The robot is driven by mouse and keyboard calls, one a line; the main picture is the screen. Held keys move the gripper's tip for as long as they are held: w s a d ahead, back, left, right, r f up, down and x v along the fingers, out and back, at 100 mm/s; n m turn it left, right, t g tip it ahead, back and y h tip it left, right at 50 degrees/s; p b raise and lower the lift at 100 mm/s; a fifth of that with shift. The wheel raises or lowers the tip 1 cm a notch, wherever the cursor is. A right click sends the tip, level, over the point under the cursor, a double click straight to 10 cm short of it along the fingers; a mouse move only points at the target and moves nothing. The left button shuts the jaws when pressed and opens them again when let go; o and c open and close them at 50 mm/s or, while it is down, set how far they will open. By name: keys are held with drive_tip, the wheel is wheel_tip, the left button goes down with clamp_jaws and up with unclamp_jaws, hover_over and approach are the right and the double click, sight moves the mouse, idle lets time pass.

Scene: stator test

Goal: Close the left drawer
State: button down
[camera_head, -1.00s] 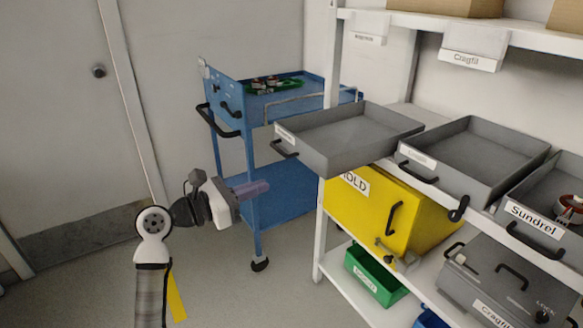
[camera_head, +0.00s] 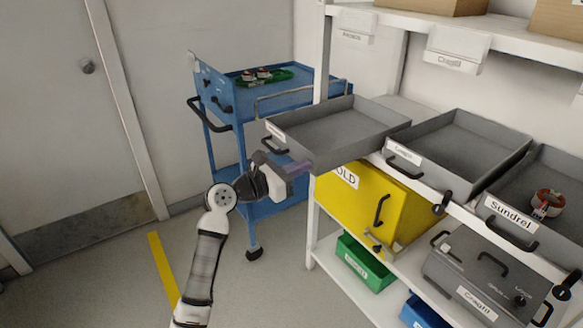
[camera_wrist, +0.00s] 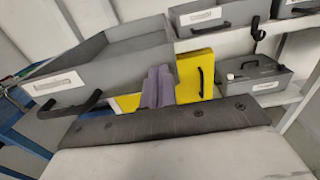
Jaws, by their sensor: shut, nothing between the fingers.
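The left drawer (camera_head: 335,133) is a grey open tray that sticks out from the shelf, and its inside looks empty. Its black handle (camera_head: 275,147) is on the front face, beside a white label. In the wrist view the drawer (camera_wrist: 110,50) fills the upper left, with its handle (camera_wrist: 68,104) at the lower front. My gripper (camera_head: 303,168) is just below and in front of the drawer's front face, to the right of the handle. Its purple-grey fingers (camera_wrist: 157,88) are together and hold nothing. I cannot tell whether they touch the drawer.
The middle drawer (camera_head: 460,150) and the Sundrel drawer (camera_head: 510,225) also stick out, to the right. A yellow box (camera_head: 360,205) sits under the left drawer. A blue cart (camera_head: 222,115) stands behind and to the left. Open floor lies at the left.

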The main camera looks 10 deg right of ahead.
sight(365, 140)
idle(0.3)
drive_tip(key=b+x, duration=0.2)
drive_tip(key=x, duration=1.9)
drive_tip(key=shift+d+f, duration=0.15)
drive_tip(key=shift+d, duration=0.2)
drive_tip(key=shift+w+r, duration=0.15)
drive_tip(key=shift+r, duration=0.05)
drive_tip(key=shift+r, duration=0.1)
